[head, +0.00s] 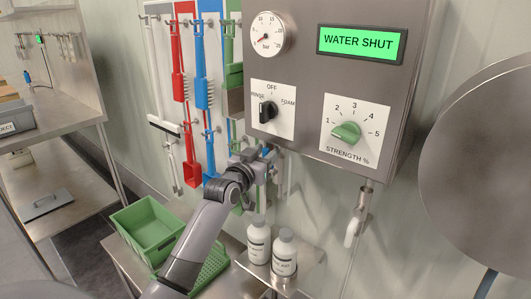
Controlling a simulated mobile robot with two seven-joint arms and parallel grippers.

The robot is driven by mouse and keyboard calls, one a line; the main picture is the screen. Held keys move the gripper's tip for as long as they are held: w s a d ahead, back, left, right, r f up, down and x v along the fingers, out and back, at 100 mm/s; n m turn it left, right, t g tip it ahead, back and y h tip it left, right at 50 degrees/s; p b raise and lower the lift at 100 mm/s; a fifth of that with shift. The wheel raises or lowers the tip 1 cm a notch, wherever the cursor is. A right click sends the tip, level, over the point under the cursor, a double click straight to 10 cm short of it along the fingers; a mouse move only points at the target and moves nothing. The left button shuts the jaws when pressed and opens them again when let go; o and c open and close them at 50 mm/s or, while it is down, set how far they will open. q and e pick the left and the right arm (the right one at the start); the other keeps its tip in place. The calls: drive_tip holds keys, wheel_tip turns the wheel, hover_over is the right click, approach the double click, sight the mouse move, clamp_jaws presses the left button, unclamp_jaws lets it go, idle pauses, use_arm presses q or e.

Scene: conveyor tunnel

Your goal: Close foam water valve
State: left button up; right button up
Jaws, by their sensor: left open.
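The steel control box (345,75) hangs on the wall at the upper centre. Its green display (360,43) reads WATER SHUT. A small blue part (266,151), perhaps the valve handle, shows under the box's lower left edge, partly hidden by my gripper. My left gripper (272,163) is right at it, open; whether it touches is unclear. A black selector knob (267,110) is marked RINSE, OFF and FOAM. A green strength knob (346,133) sits to its right. A pressure gauge (268,35) is above them. My right gripper is not in view.
Two white bottles (259,240) (284,252) stand on a small shelf (301,270) below the box. A green crate (148,228) is at the lower left. Red and blue brushes (179,75) (202,80) hang behind my arm. A large grey disc (490,160) fills the right.

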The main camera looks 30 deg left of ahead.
use_arm(q)
drive_tip(key=shift+w, duration=0.25)
clamp_jaws()
